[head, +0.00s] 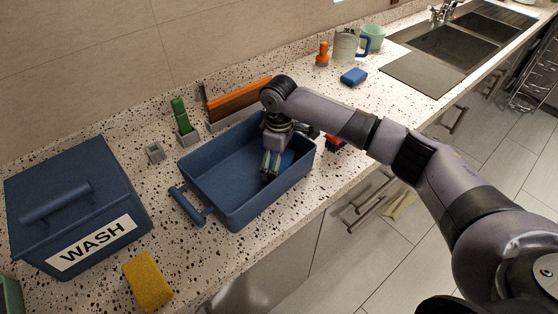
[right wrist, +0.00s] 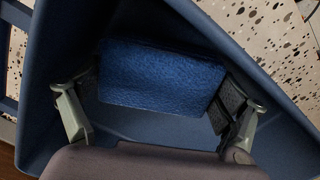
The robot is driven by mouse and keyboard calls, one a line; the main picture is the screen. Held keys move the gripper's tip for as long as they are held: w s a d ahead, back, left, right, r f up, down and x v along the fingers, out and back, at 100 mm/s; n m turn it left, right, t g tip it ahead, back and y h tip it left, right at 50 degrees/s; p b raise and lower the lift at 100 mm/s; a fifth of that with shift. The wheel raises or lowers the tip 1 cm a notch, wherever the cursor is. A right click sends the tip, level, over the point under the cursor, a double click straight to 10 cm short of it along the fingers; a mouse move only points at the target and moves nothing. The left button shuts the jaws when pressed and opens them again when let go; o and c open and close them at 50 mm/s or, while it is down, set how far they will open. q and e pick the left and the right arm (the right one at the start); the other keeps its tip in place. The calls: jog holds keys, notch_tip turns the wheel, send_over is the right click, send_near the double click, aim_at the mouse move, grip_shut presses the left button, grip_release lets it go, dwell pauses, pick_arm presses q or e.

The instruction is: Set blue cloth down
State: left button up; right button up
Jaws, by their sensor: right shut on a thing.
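The blue cloth (right wrist: 160,78) looks like a thick folded block with a textured face. It sits between the two fingers of my right gripper (right wrist: 158,90), which is shut on it. In the head view my right gripper (head: 270,168) reaches down inside the blue open bin (head: 208,178), and a bit of the cloth (head: 288,159) shows beside the fingers. The cloth is within the bin walls, low over the bin floor; I cannot tell if it touches the floor. My left gripper is not in view.
A blue lidded WASH box (head: 75,205) and a yellow sponge (head: 148,280) are to the left. A green-handled tool (head: 181,117) and an orange board (head: 238,99) stand behind the bin. A blue block (head: 353,76), a jug (head: 346,46) and a sink (head: 455,45) are farther back.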

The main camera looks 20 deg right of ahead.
jog(key=shift+a+f, duration=0.1)
jog(key=shift+f, duration=0.05)
jog(key=o, duration=1)
notch_tip(320, 180, up, 12)
jog(key=b, duration=0.1)
jog(key=shift+b, duration=0.4)
